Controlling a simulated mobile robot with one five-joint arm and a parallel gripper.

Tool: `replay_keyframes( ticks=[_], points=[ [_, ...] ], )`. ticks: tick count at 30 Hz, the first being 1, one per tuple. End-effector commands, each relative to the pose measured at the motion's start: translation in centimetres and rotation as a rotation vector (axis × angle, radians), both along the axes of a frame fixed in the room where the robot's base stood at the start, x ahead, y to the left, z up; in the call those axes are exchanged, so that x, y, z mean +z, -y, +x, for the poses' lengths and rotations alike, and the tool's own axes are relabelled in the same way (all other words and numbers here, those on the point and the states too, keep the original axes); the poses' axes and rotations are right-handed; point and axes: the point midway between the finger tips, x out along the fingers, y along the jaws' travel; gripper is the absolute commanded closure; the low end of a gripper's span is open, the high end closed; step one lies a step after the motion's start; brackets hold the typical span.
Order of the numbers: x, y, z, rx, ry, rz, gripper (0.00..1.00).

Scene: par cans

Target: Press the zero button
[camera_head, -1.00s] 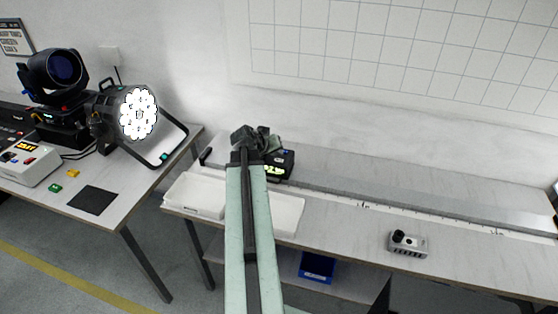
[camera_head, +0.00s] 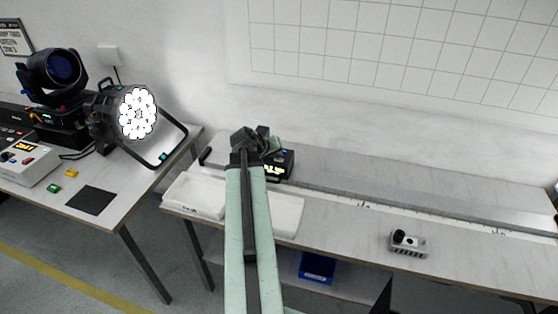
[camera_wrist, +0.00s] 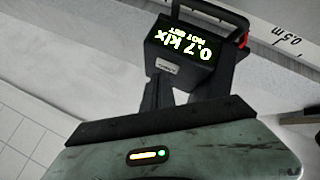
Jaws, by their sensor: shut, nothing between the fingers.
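A small black light meter (camera_head: 287,160) stands on the long bench near its left end, partly hidden behind my gripper. In the wrist view the meter (camera_wrist: 185,45) appears upside down, close ahead of the fingers, and its lit display reads "0.7 klx NOT SET". A dark handle with a red part (camera_wrist: 242,40) shows at its right side. I cannot make out the zero button clearly in either view. My gripper (camera_head: 262,140) is shut and empty, beside the meter in the head view. Whether the fingers touch the meter cannot be told.
On the left table are a lit par can (camera_head: 137,113), a moving-head lamp (camera_head: 50,68) and a control box (camera_head: 25,165).

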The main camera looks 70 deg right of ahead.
Motion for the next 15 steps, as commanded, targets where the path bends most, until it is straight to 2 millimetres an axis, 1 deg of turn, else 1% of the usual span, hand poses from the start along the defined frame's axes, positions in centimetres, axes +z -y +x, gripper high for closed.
replay_keyframes(
  ticks=[15],
  points=[
    [-0.69, -0.01, 0.03, 0.0, 0.0, 0.0, 1.0]
  ],
)
